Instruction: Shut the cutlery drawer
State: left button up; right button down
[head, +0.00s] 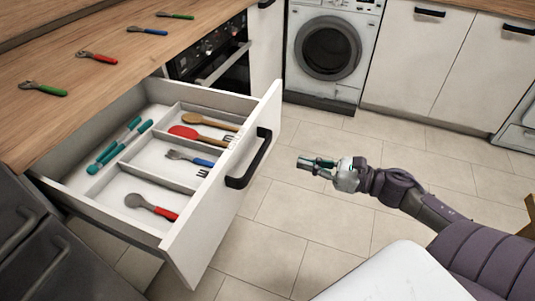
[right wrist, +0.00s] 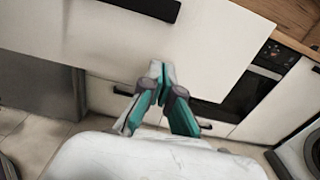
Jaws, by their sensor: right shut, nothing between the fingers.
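The cutlery drawer (head: 222,198) stands pulled out from under the wooden counter in the head view. Its white front has a black bar handle (head: 249,160). Inside, a divided tray holds wooden, red, blue and teal utensils. My right gripper (head: 302,162) is shut and empty, to the right of the handle and apart from it. In the right wrist view my right gripper (right wrist: 156,68) shows in front of a white drawer front (right wrist: 215,40), with a black handle (right wrist: 145,8) at the top. My left gripper is not in view.
The wooden counter (head: 95,30) carries several bottle-opener-like tools with coloured handles. An oven (head: 212,55) and a washing machine (head: 333,45) stand behind. White cabinets (head: 440,50) line the back right. The tiled floor (head: 300,215) right of the drawer is clear.

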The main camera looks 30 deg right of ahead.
aim_at(257, 150)
jog(key=x, duration=0.9)
jog(key=shift+w, duration=0.15)
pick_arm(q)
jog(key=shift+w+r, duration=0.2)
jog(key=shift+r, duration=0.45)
pick_arm(e)
jog(key=shift+w+a, duration=0.4)
jog(key=shift+w, duration=0.1)
